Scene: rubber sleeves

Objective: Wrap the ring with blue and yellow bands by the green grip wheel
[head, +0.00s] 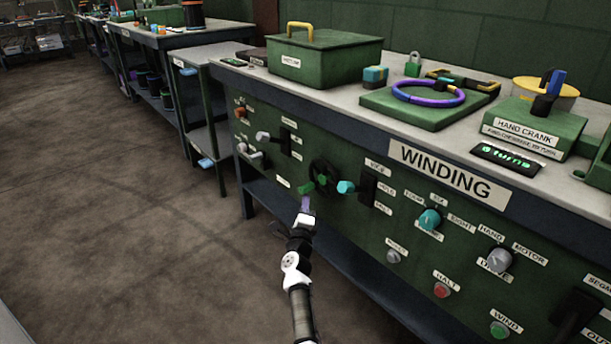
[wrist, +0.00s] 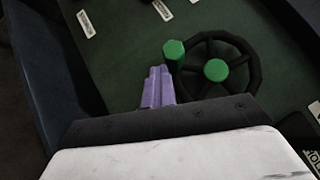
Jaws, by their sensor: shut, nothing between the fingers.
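The grip wheel, a black spoked handwheel with a green hub (wrist: 215,70) and a green grip (wrist: 173,50) on its rim, is on the front panel of the winding bench; it also shows in the head view (head: 322,181). My gripper (wrist: 158,72) has purple fingers, closed together and empty. In the wrist view its tips are just left of and below the green grip; I cannot tell whether they touch it. In the head view my gripper (head: 305,203) is just below the wheel. A blue and purple ring (head: 430,100) lies on a green block (head: 400,112) on the bench top; yellow bands are not clear.
The panel carries a teal knob (head: 429,219), a grey knob (head: 498,260), a red button (head: 441,290), a green button (head: 499,329) and switches near the wheel. A green box (head: 325,57) and a hand crank unit (head: 530,125) stand on top. Floor at left is clear.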

